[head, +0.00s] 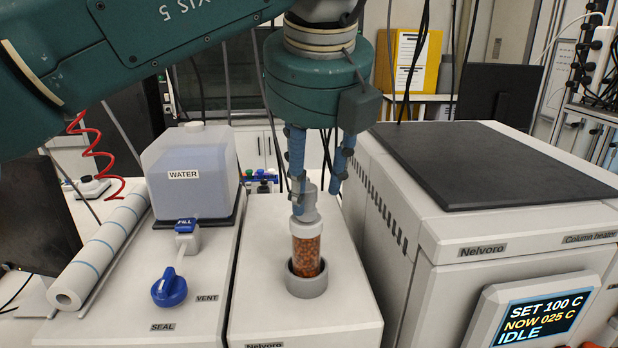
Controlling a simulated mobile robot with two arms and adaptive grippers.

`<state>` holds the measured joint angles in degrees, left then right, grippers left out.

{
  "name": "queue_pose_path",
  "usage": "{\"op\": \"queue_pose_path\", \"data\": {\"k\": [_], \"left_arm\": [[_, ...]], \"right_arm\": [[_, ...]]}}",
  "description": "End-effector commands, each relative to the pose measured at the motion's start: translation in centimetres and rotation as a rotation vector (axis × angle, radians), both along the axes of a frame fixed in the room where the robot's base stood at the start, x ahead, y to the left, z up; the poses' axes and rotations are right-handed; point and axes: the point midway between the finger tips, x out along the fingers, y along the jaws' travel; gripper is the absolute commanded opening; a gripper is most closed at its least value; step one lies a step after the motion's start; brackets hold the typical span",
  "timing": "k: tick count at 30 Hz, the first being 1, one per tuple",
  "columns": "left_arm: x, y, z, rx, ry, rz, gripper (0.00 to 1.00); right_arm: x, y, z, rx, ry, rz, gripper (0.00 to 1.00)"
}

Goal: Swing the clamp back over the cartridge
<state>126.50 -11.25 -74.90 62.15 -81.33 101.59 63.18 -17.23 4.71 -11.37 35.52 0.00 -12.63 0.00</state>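The cartridge (306,254), a clear tube of orange-brown beads with a white cap, stands upright in a grey round holder (306,284) on the narrow white unit. A grey metal piece (311,211), seemingly the clamp, shows directly above the cap. I cannot tell whether it rests on the cap or stands behind it. My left gripper (317,198) comes down from above with blue fingers apart. One finger overlaps the grey piece in the picture; the other is to its right. I see no firm grip. My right gripper is out of view.
A water tank (190,172) and a blue valve knob (169,288) are on the left unit, beside a paper roll (98,252). The column heater (480,215) stands close on the right, its screen (540,318) reading IDLE. Small blue-topped items (262,178) are behind.

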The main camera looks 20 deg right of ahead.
Motion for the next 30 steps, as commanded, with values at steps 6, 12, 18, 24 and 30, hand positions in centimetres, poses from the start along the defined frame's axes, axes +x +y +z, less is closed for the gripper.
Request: {"op": "queue_pose_path", "data": {"k": [6, 12, 18, 24, 30], "left_arm": [[-0.5, 0.1, 1.2, 0.0, -0.001, -0.001, 0.42], [-1.7, 0.3, 4.4, 0.0, -0.002, 0.001, 0.42], [-2.6, 0.5, 6.5, 0.001, 0.0, 0.0, 0.42], [-2.7, 0.5, 6.9, 0.001, 0.001, -0.001, 0.42], [-2.7, 0.5, 6.9, 0.002, 0.001, -0.001, 0.42]], "right_arm": [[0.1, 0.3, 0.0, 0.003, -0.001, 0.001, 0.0], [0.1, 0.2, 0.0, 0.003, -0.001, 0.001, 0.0], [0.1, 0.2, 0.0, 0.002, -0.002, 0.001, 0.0], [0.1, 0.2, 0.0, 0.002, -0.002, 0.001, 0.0], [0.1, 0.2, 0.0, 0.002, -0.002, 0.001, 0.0]]}}
